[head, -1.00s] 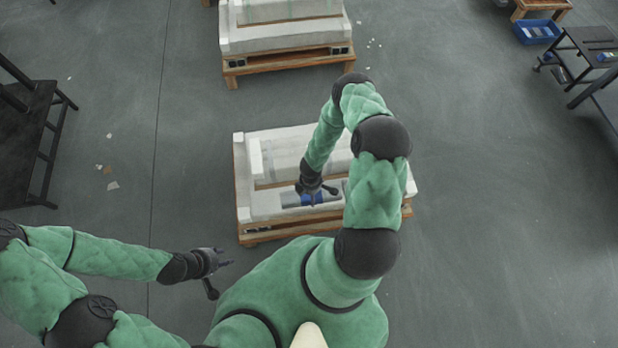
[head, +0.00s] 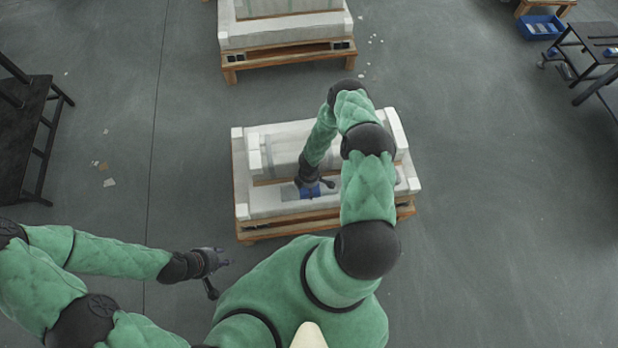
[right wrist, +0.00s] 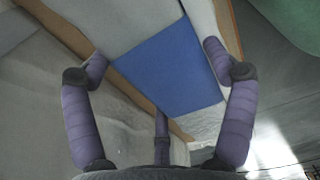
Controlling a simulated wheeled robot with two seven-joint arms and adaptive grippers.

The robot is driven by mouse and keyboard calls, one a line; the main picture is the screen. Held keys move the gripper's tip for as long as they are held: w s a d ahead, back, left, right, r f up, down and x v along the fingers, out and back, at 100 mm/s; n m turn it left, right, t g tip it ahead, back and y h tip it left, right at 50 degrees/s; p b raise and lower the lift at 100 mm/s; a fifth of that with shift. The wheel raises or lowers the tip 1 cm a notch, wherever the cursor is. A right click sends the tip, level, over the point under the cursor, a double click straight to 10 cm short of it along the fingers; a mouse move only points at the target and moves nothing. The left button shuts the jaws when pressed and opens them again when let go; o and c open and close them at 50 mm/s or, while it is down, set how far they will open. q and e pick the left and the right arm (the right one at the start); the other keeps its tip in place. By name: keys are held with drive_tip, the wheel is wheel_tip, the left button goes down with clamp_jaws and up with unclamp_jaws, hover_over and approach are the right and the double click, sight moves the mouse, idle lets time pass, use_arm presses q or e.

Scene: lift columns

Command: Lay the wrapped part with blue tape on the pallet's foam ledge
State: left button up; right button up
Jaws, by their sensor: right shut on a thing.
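The grey wrapped part with a blue tape band (head: 309,192) is at the front foam ledge (head: 262,207) of the near pallet (head: 290,230). The tape band fills the middle of the right wrist view (right wrist: 168,72). My right gripper (head: 317,185) is shut on the part from above, its purple fingers at either side of the tape in the right wrist view (right wrist: 158,60). I cannot tell whether the part touches the ledge. My forearm and gripper hide some of it. My left gripper (head: 228,264) is empty, low at left, away from the pallet; its fingers look apart.
A large wrapped block (head: 285,150) lies behind the ledge, with white foam corner pieces (head: 396,130). Another loaded pallet (head: 290,55) stands behind. Dark tables stand at left (head: 25,130) and right (head: 590,40), and a blue bin (head: 541,28) far right.

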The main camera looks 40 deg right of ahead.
drive_tip(key=shift+r, duration=0.1)
drive_tip(key=shift+f+b, duration=0.3)
drive_tip(key=shift+f, duration=0.05)
drive_tip(key=o, duration=1.5)
drive_tip(key=shift+r, duration=0.1)
drive_tip(key=shift+r+p, duration=0.2)
drive_tip(key=shift+p, duration=0.15)
wheel_tip(320, 180, up, 12)
drive_tip(key=p, duration=0.4)
drive_tip(key=shift+p, duration=0.3)
